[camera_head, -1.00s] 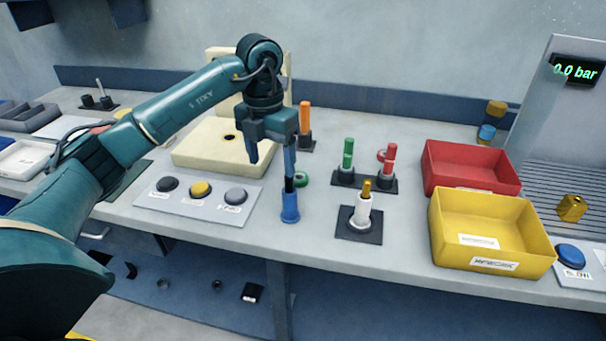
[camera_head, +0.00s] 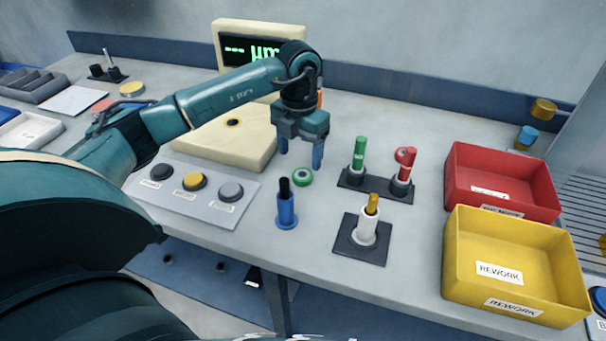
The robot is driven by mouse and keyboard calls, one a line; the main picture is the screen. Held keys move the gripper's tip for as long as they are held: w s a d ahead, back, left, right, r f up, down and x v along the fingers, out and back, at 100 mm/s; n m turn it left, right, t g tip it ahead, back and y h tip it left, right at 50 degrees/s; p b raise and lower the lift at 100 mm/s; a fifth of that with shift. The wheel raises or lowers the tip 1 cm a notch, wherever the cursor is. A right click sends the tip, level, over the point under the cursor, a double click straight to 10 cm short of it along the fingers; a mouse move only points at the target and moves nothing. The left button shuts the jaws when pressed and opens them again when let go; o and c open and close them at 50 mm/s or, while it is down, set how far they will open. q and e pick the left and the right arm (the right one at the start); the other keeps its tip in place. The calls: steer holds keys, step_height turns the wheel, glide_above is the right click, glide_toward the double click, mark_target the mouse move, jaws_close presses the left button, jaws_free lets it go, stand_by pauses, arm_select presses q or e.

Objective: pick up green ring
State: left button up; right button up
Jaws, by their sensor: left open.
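The green ring (camera_head: 303,177) lies flat on the bench, behind and a little right of a blue peg with a black tip (camera_head: 286,205). My left gripper (camera_head: 300,158) points down above and just behind the ring in the picture. Its two fingers are apart with nothing between them. The height of the fingertips over the bench is hard to judge. My right gripper is not in view.
A green post (camera_head: 359,155) and a red post (camera_head: 405,167) stand right of the ring. A white holder (camera_head: 367,228) sits in front of them. A red bin (camera_head: 500,180) and a yellow bin (camera_head: 520,262) are at right. A button panel (camera_head: 205,205) lies left.

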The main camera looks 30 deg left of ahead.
mark_target(301, 170)
arm_select(q)
step_height(301, 170, down, 6)
steer(key=shift+w+d+r+p, duration=0.1)
steer(key=shift+r+p, duration=0.1)
steer(key=shift+p, duration=0.4)
steer(key=shift+f, duration=0.2)
steer(key=shift+c, duration=0.6)
steer(key=c, duration=0.9)
steer(key=shift+o, duration=0.2)
steer(key=shift+r, duration=0.1)
